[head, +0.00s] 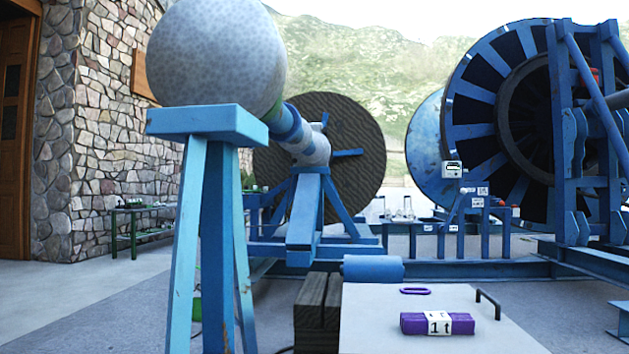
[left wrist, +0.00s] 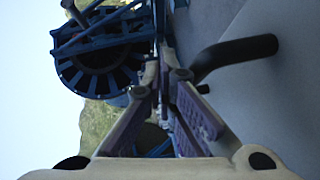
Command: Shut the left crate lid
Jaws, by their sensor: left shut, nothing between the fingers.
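I cannot make out a crate or its lid for certain in either view. My left gripper (left wrist: 165,78) is shut and empty in the left wrist view. A dark bent handle (left wrist: 235,53) stands out from a grey surface (left wrist: 275,100) to the right of its fingers, apart from them. I cannot tell whether this handle belongs to the lid. Neither gripper shows in the head view.
A pale flat top (head: 385,335) in front carries a purple block (head: 412,324) labelled 1t, a purple ring (head: 415,291) and a dark handle (head: 487,303). Dark beams (head: 318,312) stand left of it. A blue stand (head: 217,240) rises farther left. Large reels (head: 355,125) fill the back.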

